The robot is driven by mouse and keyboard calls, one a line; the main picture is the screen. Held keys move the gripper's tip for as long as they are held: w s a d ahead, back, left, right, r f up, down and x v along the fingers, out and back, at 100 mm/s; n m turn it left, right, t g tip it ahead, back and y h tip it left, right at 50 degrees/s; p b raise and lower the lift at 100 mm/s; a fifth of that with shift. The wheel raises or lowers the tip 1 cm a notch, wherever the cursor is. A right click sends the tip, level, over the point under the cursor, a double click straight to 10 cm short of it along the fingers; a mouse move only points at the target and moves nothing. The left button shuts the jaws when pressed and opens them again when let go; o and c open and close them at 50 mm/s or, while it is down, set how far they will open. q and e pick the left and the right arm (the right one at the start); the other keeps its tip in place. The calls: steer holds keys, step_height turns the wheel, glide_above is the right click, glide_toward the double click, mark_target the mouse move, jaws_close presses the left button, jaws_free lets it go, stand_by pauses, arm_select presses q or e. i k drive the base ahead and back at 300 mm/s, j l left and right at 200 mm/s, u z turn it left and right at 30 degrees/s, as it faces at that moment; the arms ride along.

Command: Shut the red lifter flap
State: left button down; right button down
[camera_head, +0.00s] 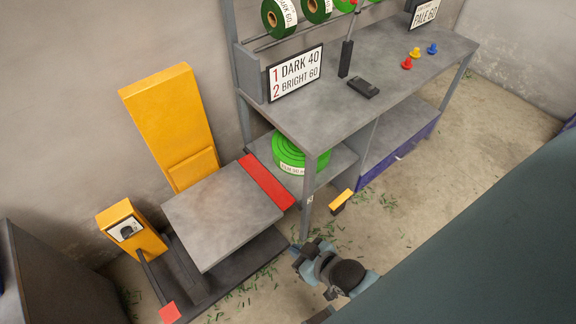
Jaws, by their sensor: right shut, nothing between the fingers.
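The red lifter flap (266,181) is a long narrow strip along the right edge of the grey lifter platform (222,215). It looks roughly in line with the platform top and reaches toward the shelf under the workbench. Its exact angle is hard to tell. My right gripper (303,250) is shut and empty, below and right of the flap's near end and apart from it in the picture. My left gripper is not in view.
The lifter has a tall yellow back (172,125) and a yellow control box (130,229). A green roll (301,153) sits on the workbench shelf beside the flap. A workbench leg (308,200) and a small yellow block (342,200) stand near my right gripper.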

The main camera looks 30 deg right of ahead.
mark_target(283, 199)
steer(key=l, duration=0.85)
steer(key=l+u, duration=0.15)
steer(key=l, duration=0.7)
steer(key=k+l, duration=0.15)
steer(key=l, duration=0.75)
steer(key=i+l+u, duration=0.1)
steer(key=l, duration=0.85)
steer(key=i+l+u, duration=0.1)
steer(key=l, duration=0.85)
